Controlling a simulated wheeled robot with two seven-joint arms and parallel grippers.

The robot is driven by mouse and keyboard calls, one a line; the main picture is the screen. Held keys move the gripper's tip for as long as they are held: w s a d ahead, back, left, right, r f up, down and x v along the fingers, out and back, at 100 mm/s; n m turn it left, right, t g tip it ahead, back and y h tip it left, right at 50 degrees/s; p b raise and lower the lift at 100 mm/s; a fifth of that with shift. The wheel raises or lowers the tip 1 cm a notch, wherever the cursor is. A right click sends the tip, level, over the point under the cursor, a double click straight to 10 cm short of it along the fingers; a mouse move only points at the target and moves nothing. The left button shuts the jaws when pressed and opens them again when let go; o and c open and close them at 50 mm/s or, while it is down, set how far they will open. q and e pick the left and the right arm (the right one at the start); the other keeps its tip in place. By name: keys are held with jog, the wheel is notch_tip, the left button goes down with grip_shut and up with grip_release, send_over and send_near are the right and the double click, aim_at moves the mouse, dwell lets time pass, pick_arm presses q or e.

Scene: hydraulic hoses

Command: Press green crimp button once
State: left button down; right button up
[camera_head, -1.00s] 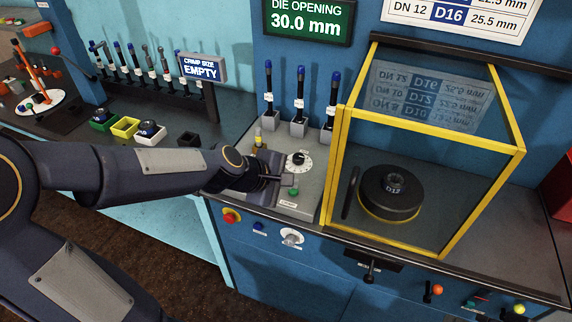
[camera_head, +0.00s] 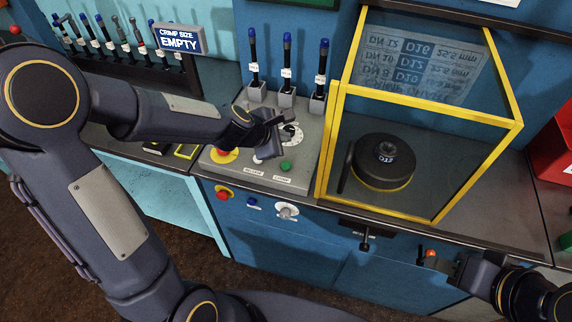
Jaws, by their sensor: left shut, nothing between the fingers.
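The green crimp button (camera_head: 286,166) sits on the front of the sloped grey control panel (camera_head: 306,158), with a small label below it. My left gripper (camera_head: 279,132) is shut and empty. It is over the panel at the white dial (camera_head: 293,134), above and behind the green button in the picture, and covers part of the dial. The button is uncovered and the gripper appears apart from it. My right gripper (camera_head: 462,270) is at the lower right, in front of the bench; its fingers are not clear enough to tell their state.
A yellow-framed clear guard (camera_head: 330,150) with a black die (camera_head: 384,162) inside stands right of the panel. Blue-topped levers (camera_head: 287,65) stand behind.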

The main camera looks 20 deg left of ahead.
aim_at(283, 167)
pick_arm(q)
notch_tip(283, 167, down, 8)
jog(key=b, duration=0.7)
dwell(1.6)
jog(key=shift+f+b, duration=0.45)
jog(key=shift+b, duration=0.2)
jog(key=shift+f+b, duration=0.45)
jog(key=shift+f, duration=0.05)
jog(key=shift+r, duration=0.1)
dwell(0.5)
jog(key=shift+r+p, duration=0.8)
jog(key=shift+p, duration=0.1)
notch_tip(283, 167, up, 5)
jog(key=p, duration=0.5)
jog(key=shift+r, duration=0.1)
